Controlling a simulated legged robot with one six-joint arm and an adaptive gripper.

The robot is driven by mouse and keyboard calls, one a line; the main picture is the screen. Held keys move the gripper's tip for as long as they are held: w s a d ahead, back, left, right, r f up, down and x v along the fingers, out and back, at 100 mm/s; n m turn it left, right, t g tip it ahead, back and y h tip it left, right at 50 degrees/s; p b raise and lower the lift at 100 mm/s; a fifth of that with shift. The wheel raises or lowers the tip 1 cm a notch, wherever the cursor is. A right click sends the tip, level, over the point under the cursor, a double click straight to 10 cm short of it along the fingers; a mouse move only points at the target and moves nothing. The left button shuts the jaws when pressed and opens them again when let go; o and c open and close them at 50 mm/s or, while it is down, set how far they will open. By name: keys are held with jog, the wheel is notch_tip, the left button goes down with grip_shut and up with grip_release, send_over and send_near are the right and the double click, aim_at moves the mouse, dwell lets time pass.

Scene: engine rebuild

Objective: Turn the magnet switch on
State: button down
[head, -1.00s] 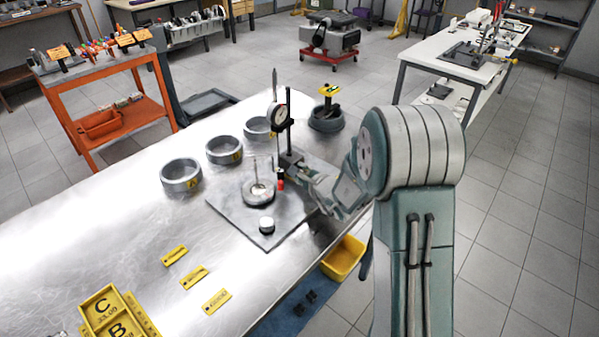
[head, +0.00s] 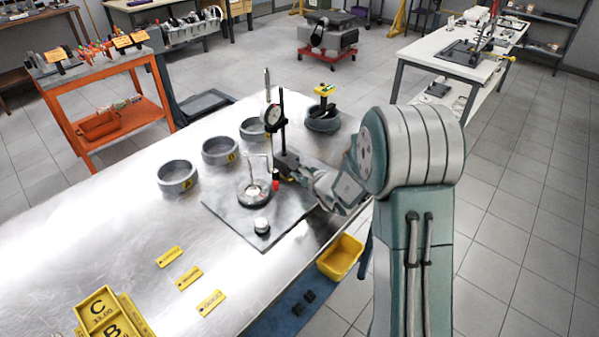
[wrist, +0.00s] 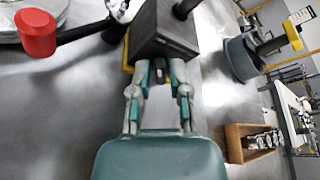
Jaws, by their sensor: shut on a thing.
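The magnetic base, a dark block (head: 287,159), stands on the steel plate (head: 228,217) and carries an upright post with a dial gauge (head: 271,117). In the wrist view the block (wrist: 165,32) is just beyond my gripper (wrist: 160,74). A small dark switch knob (wrist: 160,66) on the block's near face sits between my two fingertips. The fingers are shut on it, and its on/off marking cannot be read. A red knob (wrist: 36,33) on a dark rod is left of the block; it also shows in the head view (head: 276,184).
A round part (head: 254,195) and a small cylinder (head: 262,225) are on the plate. Several grey rings (head: 177,177) stand left of it. A yellow bin (head: 340,257) is below the table's right edge. Yellow tags (head: 188,277) lie on the open near tabletop.

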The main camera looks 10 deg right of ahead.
jog(key=m, duration=0.1)
jog(key=m+g+y, duration=0.1)
jog(key=shift+w+d+r+m, duration=0.1)
jog(key=shift+w+r+m, duration=0.2)
jog(key=shift+r, duration=0.1)
jog(key=m, duration=0.1)
jog(key=m+g+y, duration=0.1)
jog(key=m+y, duration=0.1)
jog(key=shift+w+d+g, duration=0.2)
jog(key=shift+d+g, duration=0.05)
jog(key=shift+g, duration=0.05)
jog(key=m, duration=0.1)
jog(key=m+g+y, duration=0.1)
jog(key=shift+w+d+f+m+y, duration=0.1)
jog(key=shift+w+d+m+y, duration=0.1)
jog(key=shift+m+y, duration=0.1)
jog(key=shift+w+d+f+m+g+y, duration=0.15)
jog(key=shift+m+y, duration=0.3)
jog(key=shift+m, duration=0.35)
jog(key=shift+s+d+f+m+g+y, duration=0.15)
jog(key=shift+m+y, duration=0.3)
jog(key=shift+m, duration=0.35)
jog(key=shift+w+r, duration=0.1)
jog(key=c, duration=0.9)
grip_release()
jog(key=shift+o, duration=0.2)
jog(key=shift+w+a, duration=0.1)
